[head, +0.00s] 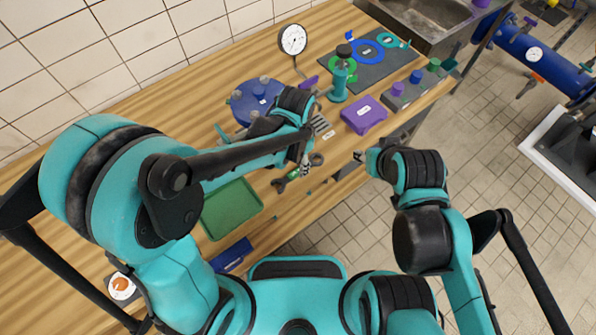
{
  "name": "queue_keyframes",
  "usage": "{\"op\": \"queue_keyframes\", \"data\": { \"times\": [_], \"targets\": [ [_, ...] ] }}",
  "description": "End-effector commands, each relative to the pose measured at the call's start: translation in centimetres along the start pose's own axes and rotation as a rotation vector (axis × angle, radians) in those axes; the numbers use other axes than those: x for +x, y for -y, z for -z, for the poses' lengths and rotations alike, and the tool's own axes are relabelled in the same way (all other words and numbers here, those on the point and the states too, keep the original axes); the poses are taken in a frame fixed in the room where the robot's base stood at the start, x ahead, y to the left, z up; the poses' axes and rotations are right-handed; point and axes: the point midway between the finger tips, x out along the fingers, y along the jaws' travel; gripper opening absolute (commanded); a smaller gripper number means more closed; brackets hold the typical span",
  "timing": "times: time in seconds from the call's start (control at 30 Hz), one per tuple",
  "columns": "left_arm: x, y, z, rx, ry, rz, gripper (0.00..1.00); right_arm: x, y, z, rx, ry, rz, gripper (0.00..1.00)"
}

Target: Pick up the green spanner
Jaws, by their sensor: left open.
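The green spanner (292,175) lies on the wooden bench near its front edge. It has dark open ends and a green middle, and it lies slanted. My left gripper (305,168) points down over the spanner, close to its right part, and hides some of it. The jaws are open, and I cannot tell whether they touch the spanner. My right gripper (360,156) is off the bench's front edge, to the right of the spanner. It is small and mostly hidden by its wrist, so its jaws are unclear.
A green tray (232,210) lies left of the spanner. A purple box (364,116) and a teal hand-pump-like device (340,82) stand to the right and behind. A blue round flange (249,103) and a gauge (292,40) are farther back. A sink (430,15) is at the far end.

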Motion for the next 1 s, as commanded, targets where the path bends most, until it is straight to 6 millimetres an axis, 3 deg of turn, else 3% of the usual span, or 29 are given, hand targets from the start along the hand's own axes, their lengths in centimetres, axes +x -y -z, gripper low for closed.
{"op": "queue_keyframes", "data": {
  "times": [0.23, 0.5, 0.53, 0.7, 1.0],
  "targets": [
    [3.9, 0.1, 0.7, -0.001, -0.001, 0.0, 0.45, 1.5, 0.0, -1.1, 0.0, 0.0, 0.0, 0.4],
    [4.4, 0.0, 0.6, -0.001, -0.001, 0.0, 0.45, 1.5, 0.0, -1.1, 0.0, 0.0, 0.0, 0.4],
    [4.4, 0.0, 0.6, -0.001, -0.001, 0.0, 0.42, 1.5, 0.0, -1.1, 0.0, 0.0, 0.0, 0.4],
    [4.4, 0.0, 0.6, -0.001, -0.001, 0.001, 0.0, 1.5, 0.0, -1.1, 0.0, 0.0, 0.0, 0.4],
    [4.4, 0.1, 0.6, -0.001, -0.001, 0.001, 0.0, 1.5, 0.0, -1.1, 0.0, 0.0, 0.0, 0.4]
  ]
}}
